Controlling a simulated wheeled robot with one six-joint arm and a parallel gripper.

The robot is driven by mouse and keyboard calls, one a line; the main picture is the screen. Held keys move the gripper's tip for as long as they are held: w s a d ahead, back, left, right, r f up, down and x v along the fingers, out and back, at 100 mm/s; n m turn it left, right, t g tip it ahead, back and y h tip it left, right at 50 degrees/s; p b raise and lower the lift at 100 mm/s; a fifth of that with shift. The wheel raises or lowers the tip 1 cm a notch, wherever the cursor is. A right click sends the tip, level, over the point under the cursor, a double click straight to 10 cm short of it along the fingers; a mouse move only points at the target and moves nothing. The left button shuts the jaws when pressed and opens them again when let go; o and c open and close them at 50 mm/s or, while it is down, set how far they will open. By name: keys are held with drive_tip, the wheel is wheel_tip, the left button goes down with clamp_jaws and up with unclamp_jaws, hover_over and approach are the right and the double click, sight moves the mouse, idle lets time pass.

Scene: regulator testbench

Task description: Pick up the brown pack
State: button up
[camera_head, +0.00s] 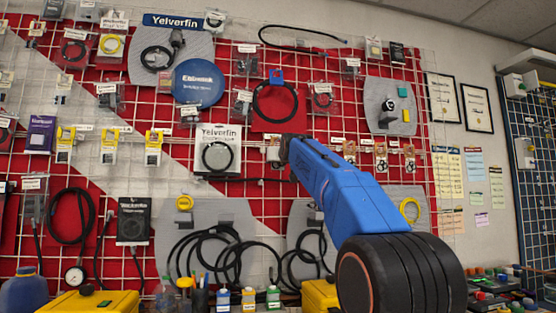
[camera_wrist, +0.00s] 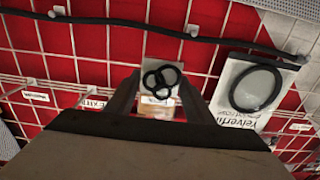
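A small pack (camera_wrist: 162,77) with black rings and a brown-orange card hangs on the red wall panel. In the wrist view it lies between the two fingers of my gripper (camera_wrist: 160,100). The fingers are apart, with gaps on both sides of the pack, so my gripper is open. The wrist view looks upside down. In the head view my gripper (camera_head: 283,153) is at the wall, right of the white Yelverfin pack (camera_head: 218,160), and the pack at it is mostly hidden. Similar brown-topped packs (camera_head: 381,157) hang in a row further right.
The white Yelverfin pack with a black ring also shows close to my gripper in the wrist view (camera_wrist: 250,88). A black hose (camera_wrist: 150,28) crosses the grid there. Coiled hoses (camera_head: 215,250) hang below, above yellow cases (camera_head: 95,302).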

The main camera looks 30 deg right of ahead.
drive_tip(key=c, duration=0.4)
drive_tip(key=shift+c, duration=0.2)
drive_tip(key=shift+s+r, duration=0.1)
drive_tip(key=shift+r, duration=0.7)
drive_tip(key=v, duration=1.8)
